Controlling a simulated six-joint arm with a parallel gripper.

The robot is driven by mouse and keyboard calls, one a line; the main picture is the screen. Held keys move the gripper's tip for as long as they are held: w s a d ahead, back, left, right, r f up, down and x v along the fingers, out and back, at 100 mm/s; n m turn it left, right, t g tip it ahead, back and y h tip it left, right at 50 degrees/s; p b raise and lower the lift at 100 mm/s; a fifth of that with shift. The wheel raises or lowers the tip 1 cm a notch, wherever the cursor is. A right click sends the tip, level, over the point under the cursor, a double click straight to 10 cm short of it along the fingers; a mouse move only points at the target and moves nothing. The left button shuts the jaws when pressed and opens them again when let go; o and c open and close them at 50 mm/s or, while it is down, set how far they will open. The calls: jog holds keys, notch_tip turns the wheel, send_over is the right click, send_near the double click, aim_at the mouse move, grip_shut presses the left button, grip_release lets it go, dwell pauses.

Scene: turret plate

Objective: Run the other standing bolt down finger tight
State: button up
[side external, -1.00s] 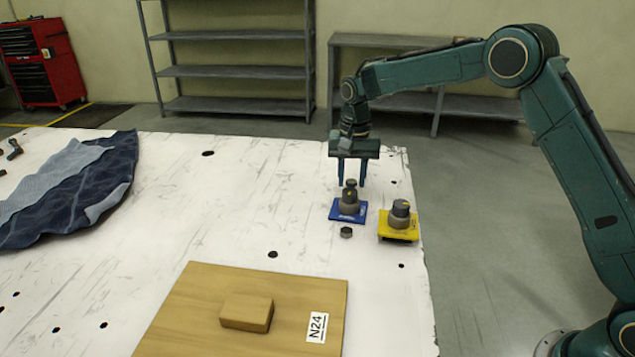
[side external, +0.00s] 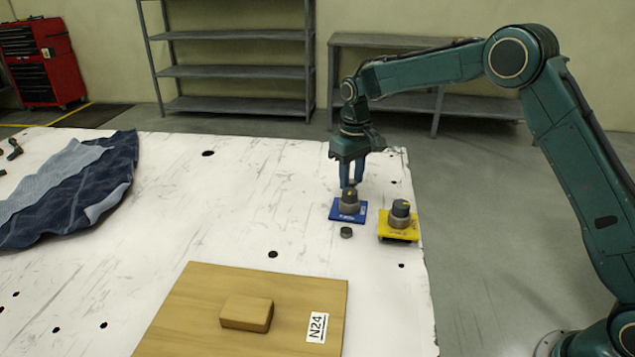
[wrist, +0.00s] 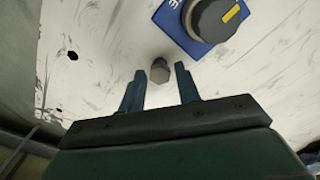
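A grey hex-headed bolt (wrist: 160,70) stands beside the blue plate (wrist: 163,14) in the wrist view. In the side view it is mostly hidden by my fingers and the dark knob (side external: 349,197) on the blue plate. My gripper (side external: 350,178) points down just behind that knob. In the wrist view my gripper (wrist: 160,72) is open, with one fingertip on each side of the bolt head and gaps showing. A second hex head (side external: 346,232) sits low at the table surface in front of the blue plate.
A yellow plate (side external: 398,238) with a similar knob stands to the right, near the table edge. A wooden board (side external: 190,310) with a block (side external: 247,313) lies in front. A blue cloth (side external: 75,195) lies at the left. The table's middle is clear.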

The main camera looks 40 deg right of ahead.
jog(key=n, duration=0.3)
jog(key=shift+n, duration=2.3)
